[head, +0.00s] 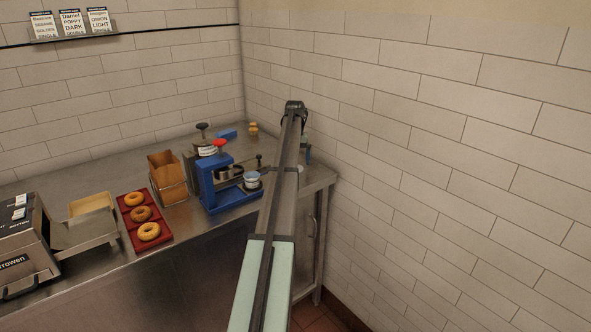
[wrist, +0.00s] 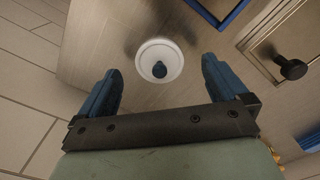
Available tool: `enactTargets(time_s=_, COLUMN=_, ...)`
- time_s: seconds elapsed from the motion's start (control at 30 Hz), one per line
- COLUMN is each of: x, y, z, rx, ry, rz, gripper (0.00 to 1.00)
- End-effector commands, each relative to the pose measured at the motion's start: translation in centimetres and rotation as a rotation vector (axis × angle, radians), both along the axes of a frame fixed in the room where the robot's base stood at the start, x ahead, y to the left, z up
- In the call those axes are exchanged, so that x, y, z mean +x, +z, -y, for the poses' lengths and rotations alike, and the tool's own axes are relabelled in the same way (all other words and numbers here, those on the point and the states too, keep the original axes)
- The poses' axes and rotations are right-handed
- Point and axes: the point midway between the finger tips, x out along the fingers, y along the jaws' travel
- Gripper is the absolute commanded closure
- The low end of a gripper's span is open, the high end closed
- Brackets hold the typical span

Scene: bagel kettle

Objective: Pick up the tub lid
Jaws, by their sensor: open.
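The tub lid (wrist: 160,60) appears in the wrist view as a white round piece with a dark blue knob at its middle. It lies on the metal counter, ahead of my gripper (wrist: 161,85) and roughly centred between the fingers. My gripper is open, with its two blue fingers spread wide and nothing between them. In the head view my arm hides most of the gripper and that end of the counter; only a small bluish part shows beside the arm.
A metal panel with a black knob (wrist: 290,68) is to the right in the wrist view. In the head view, a blue machine (head: 217,185) stands left of my arm, with a red tray (head: 165,238) of bagels further left. A tiled wall (head: 430,150) is close on the right.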

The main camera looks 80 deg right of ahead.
Motion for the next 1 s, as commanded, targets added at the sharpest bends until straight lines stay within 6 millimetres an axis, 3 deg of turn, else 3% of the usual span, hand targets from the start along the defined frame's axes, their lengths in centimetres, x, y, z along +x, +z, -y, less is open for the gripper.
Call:
enactTargets(time_s=0.2, x=-0.2, y=-2.7, z=0.0, rx=0.0, ry=0.0, rz=0.0, gripper=0.0)
enactTargets(time_s=0.47, x=-0.2, y=-2.9, z=0.0, rx=0.0, ry=0.0, rz=0.0, gripper=0.0)
enactTargets(time_s=1.0, x=-0.2, y=-2.8, z=0.0, rx=0.0, ry=0.0, rz=0.0, gripper=0.52)
